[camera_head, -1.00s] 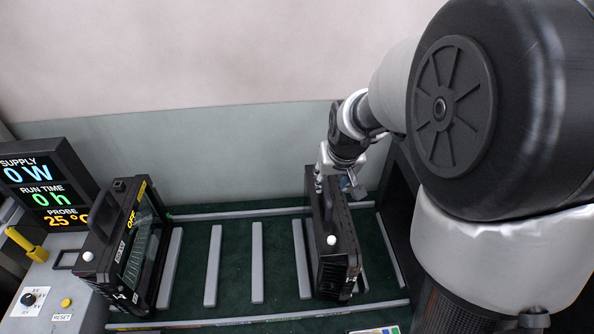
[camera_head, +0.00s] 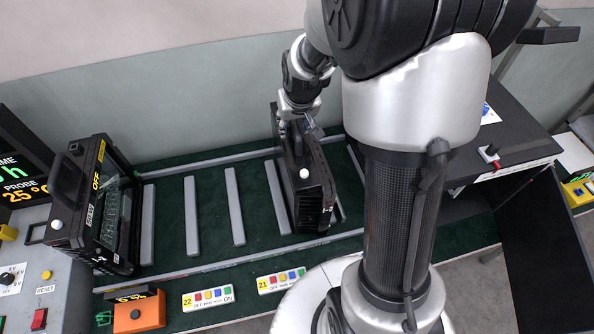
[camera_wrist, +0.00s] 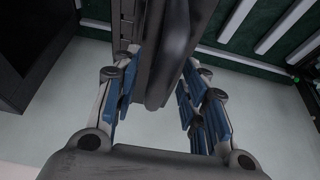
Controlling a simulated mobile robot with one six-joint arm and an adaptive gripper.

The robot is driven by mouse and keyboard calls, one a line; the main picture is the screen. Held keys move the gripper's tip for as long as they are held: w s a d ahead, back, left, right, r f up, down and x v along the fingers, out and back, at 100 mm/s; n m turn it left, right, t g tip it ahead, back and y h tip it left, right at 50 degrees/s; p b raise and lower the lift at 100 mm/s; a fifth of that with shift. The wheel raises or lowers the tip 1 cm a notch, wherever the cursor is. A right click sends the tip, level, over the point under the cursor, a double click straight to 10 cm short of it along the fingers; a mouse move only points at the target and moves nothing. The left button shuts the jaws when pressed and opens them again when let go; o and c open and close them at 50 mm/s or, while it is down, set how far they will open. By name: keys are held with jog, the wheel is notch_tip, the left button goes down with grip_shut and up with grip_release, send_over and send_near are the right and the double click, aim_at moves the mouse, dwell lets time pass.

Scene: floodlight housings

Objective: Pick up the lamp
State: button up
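A black box-shaped lamp (camera_head: 313,188) with a white knob on its top stands upright between grey slats, right of the middle in the head view. My gripper (camera_head: 312,126) is at the far upper end of this lamp. In the wrist view, the blue-padded fingers of my gripper (camera_wrist: 158,92) are spread on both sides of the lamp's dark handle (camera_wrist: 168,62), with gaps visible beside it. The gripper looks open. A second black lamp (camera_head: 72,218), with a glass front and a yellow OFF label, stands at the left, away from my gripper.
The green rack floor (camera_head: 210,209) between the lamps is free apart from its grey slats. Small numbered panels (camera_head: 208,297) and an orange box (camera_head: 139,314) lie in front. A grey control console (camera_head: 40,272) is at the left; a black bench (camera_head: 500,135) is at the right.

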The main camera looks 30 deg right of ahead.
jog(key=shift+f, duration=0.25)
dwell(0.4)
grip_shut()
dwell(0.4)
dwell(0.4)
jog(key=shift+w+r, duration=0.2)
